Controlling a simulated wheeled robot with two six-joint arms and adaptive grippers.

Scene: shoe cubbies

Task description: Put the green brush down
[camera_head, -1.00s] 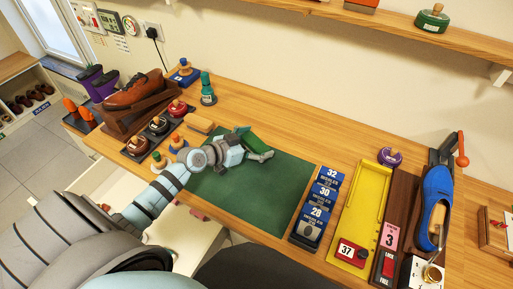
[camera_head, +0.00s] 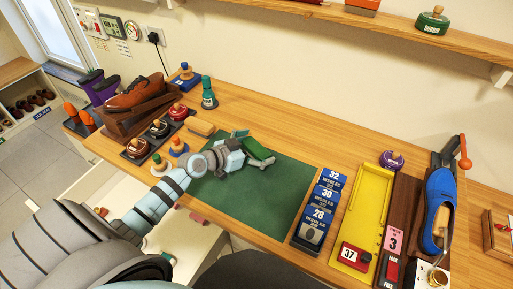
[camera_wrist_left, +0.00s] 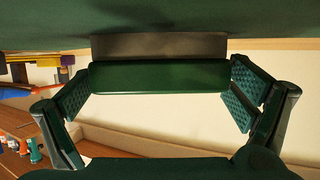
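The green brush (camera_wrist_left: 160,77) lies between the two fingers of my left gripper (camera_wrist_left: 160,85) in the left wrist view, its ends level with the finger pads on both sides. Its grey bristles (camera_wrist_left: 160,46) face the green mat surface at the top of that view. In the head view the brush (camera_head: 258,149) is at my left gripper (camera_head: 254,149), over or on the upper part of the green mat (camera_head: 255,200). I cannot tell for certain whether the bristles touch the mat. My right gripper is out of view.
The mat's lower part is bare. Number blocks (camera_head: 318,210) and a yellow tray (camera_head: 375,190) stand to the right, with a blue shoe (camera_head: 436,205) beyond.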

